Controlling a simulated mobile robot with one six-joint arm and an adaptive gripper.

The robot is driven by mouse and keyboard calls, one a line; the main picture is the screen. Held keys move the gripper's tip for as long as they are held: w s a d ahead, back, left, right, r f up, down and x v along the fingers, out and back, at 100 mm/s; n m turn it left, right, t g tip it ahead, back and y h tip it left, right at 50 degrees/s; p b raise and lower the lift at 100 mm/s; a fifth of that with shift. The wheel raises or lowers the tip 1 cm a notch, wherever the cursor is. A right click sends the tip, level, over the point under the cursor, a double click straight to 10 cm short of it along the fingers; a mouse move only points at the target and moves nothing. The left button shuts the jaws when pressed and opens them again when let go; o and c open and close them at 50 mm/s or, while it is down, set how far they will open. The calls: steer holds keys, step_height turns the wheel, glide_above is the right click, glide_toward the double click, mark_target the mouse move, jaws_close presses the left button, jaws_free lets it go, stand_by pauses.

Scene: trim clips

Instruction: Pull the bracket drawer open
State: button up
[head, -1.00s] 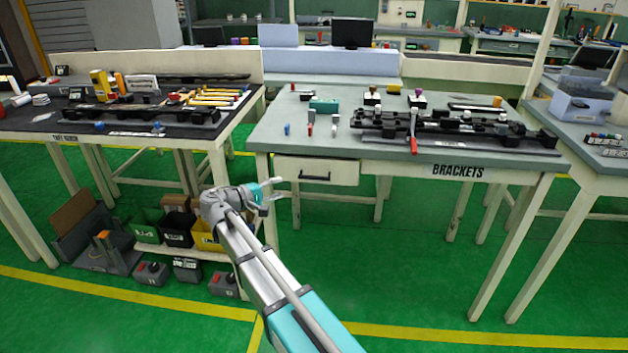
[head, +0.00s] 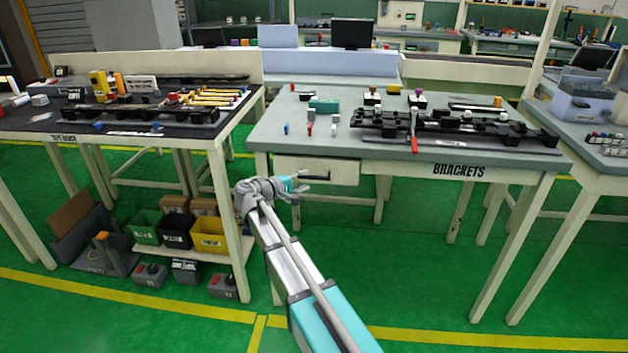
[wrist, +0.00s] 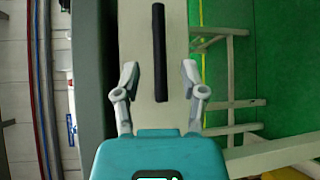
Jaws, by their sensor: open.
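The bracket drawer (head: 345,171) is a cream drawer under the left end of the bench labelled "BRACKETS", and it looks shut. Its dark bar handle (head: 316,177) is partly covered by my gripper in the head view. My gripper (head: 312,181) is in front of the drawer, at handle height. In the wrist view, the black handle (wrist: 159,50) runs up and down between the lines of my two open fingers (wrist: 160,82). The handle's lower end reaches between the fingertips, and neither finger visibly touches it. The drawer front (wrist: 175,40) lies behind it.
The bracket bench (head: 290,135) carries black fixtures, a teal block (head: 324,105) and a red-handled tool (head: 414,140) near its front edge. At left, a shelf holds a yellow bin (head: 209,236) close to my arm. The green floor ahead and right is open.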

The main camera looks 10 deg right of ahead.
mark_target(312, 178)
steer(key=shift+x, duration=1.95)
steer(key=shift+c, duration=0.2)
jaws_close()
